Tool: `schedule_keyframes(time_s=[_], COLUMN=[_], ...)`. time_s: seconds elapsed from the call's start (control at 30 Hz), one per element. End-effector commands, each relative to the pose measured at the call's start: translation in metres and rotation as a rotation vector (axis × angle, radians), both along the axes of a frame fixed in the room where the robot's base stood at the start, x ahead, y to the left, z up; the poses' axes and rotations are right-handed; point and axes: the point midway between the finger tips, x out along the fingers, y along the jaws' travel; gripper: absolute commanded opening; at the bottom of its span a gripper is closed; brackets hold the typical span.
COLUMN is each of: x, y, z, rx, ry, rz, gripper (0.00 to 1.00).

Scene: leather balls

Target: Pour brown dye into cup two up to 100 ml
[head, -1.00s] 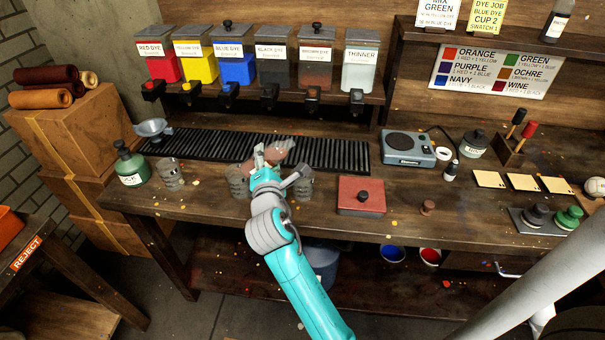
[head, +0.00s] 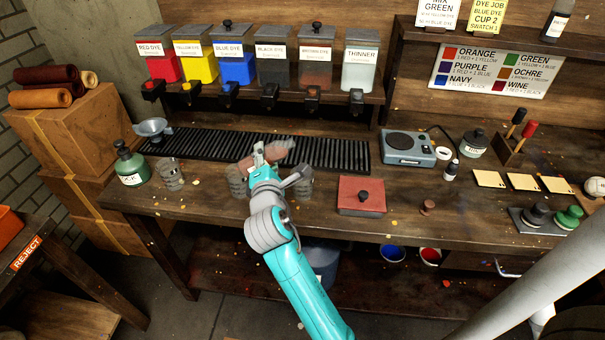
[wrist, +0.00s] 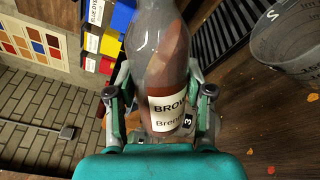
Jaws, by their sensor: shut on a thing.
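My gripper (head: 268,156) is shut on a clear bottle of reddish-brown dye, its label partly readable as "BROW" in the wrist view (wrist: 160,75). The bottle (head: 283,146) is tilted well over above the bench in the head view. A grey graduated cup (head: 238,187) stands just left of my gripper, partly behind the arm and bottle. Another cup (head: 304,184) stands right of my gripper. I cannot see whether dye is flowing.
A further cup (head: 170,176) and a green bottle (head: 131,166) stand at the left. A black slotted drip rack (head: 340,153) lies behind my gripper, below the dye dispensers (head: 238,68).

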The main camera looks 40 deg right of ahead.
Motion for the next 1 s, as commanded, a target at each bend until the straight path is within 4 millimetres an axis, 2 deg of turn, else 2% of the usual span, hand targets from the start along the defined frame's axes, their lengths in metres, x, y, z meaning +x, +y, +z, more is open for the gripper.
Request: schedule_keyframes(time_s=[1.0], x=[0.0012], y=[0.0016], z=[0.0009], rx=[0.068], ry=[-0.050], rz=[0.000], gripper=[0.10])
